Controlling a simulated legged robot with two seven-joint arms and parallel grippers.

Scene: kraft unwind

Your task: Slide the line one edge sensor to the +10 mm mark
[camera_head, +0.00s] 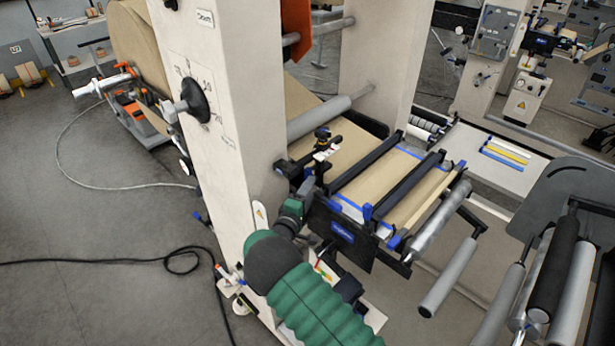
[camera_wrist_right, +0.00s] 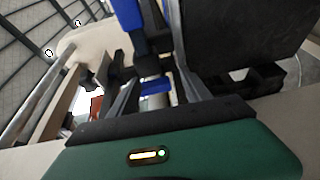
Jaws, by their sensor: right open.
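The line one edge sensor (camera_head: 323,146) is a small dark block with a yellow-ringed knob. It sits at the near left end of the web guide frame, beside a small white plate with red marks. The scale is too small to read. My right gripper (camera_head: 308,186) is just below the sensor, by the frame's left end. My left gripper is not in view.
The guide frame's dark front panel (camera_head: 338,236) with a blue label is close to my right arm. A white machine column (camera_head: 225,120) with a black knob (camera_head: 196,99) rises at left. Brown web (camera_head: 395,172) runs under dark bars. Rollers (camera_head: 447,278) stand at right.

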